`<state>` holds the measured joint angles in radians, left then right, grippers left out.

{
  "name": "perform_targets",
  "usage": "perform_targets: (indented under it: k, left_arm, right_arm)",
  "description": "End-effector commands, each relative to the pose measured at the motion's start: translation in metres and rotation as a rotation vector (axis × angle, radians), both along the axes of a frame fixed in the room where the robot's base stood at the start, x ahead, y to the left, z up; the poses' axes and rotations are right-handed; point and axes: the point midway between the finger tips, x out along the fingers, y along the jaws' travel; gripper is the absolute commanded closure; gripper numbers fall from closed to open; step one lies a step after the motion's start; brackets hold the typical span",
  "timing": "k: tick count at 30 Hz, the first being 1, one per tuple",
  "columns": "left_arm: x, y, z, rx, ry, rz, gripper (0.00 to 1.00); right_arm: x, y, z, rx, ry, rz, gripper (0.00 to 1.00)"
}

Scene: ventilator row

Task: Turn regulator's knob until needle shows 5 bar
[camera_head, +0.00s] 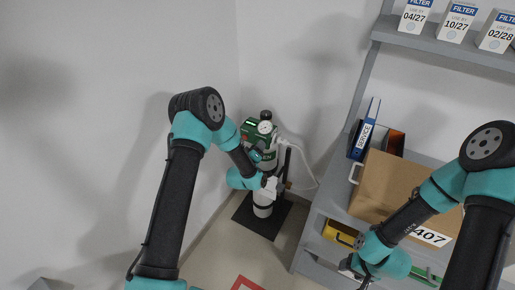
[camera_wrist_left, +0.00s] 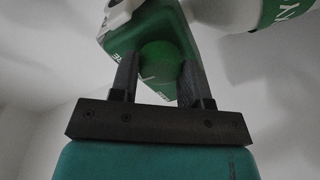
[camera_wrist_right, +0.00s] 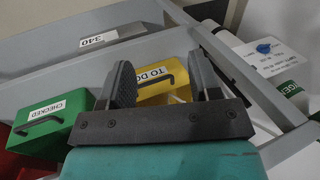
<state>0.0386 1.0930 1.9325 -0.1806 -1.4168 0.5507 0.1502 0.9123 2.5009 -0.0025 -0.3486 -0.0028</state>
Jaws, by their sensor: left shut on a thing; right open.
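The green regulator (camera_head: 252,132) sits on top of the cylinder (camera_head: 263,210) standing at the wall corner. In the head view, my left wrist hides the knob. My right gripper (camera_wrist_right: 162,80) is open and empty above the shelf, well away from the regulator.
The grey shelf unit (camera_head: 330,205) at right holds a cardboard box (camera_head: 385,180), a blue binder (camera_head: 366,135) and filter boxes (camera_head: 461,18) on top. A yellow box (camera_wrist_right: 160,85) and a green box (camera_wrist_right: 50,122) lie near my right gripper. A pale hose (camera_head: 308,165) runs beside the cylinder.

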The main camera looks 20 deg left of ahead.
Motion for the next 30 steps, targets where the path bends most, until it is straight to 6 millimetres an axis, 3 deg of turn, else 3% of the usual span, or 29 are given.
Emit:
perform_targets:
  k: [30]
  left_arm:
    - [0.0002,0.0016,-0.0019,0.872,-0.214,0.001,0.81]
  right_arm:
    - [0.0,0.0,0.0,0.0,0.0,0.0,0.43]
